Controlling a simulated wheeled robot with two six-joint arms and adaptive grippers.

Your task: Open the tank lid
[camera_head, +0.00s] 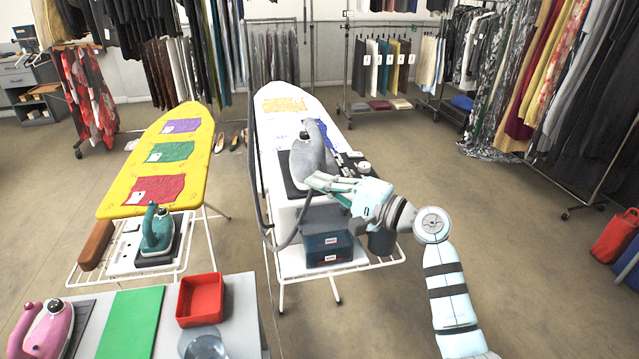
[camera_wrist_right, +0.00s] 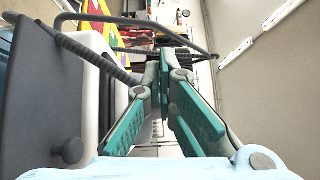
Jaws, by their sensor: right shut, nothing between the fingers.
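A grey steam iron (camera_head: 307,155) stands on a dark rest on top of a white steam station (camera_head: 287,213), at the near end of the white ironing board. In the right wrist view, a dark grey panel (camera_wrist_right: 45,90) with a small black knob (camera_wrist_right: 70,150) lies at the left, set against a white body. My right gripper (camera_head: 312,181) is shut and empty, in front of the iron in the head view. Its teal fingertips (camera_wrist_right: 165,62) meet in the right wrist view. My left gripper is out of view.
A grey hose (camera_head: 254,120) loops around the station's left side. A yellow board (camera_head: 163,160) with a teal iron (camera_head: 156,230) stands to the left. Open floor lies to the right.

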